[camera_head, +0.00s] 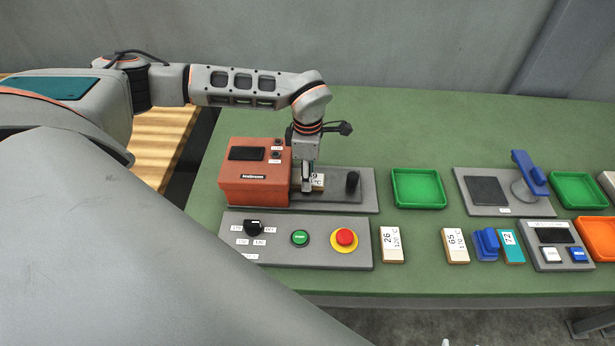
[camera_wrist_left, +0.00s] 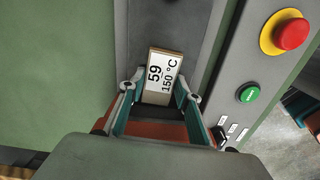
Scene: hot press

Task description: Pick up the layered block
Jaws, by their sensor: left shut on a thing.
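The layered block (camera_wrist_left: 162,72) shows a white top label reading 59 and 150 °C in the left wrist view. In the head view only a small part of the block (camera_head: 318,181) shows beside the gripper, on the grey base of the red press (camera_head: 254,186). My left gripper (camera_wrist_left: 158,92) is shut on the block, with one finger on each side of it. In the head view this gripper (camera_head: 307,188) points down at the press, and its fingers partly hide the block.
A control panel (camera_head: 274,256) with a dial, green button (camera_head: 300,238) and red button (camera_head: 345,237) lies in front of the press. A black post (camera_head: 352,183) stands right of the block. Labelled blocks (camera_head: 391,245) and green trays (camera_head: 418,204) are further right.

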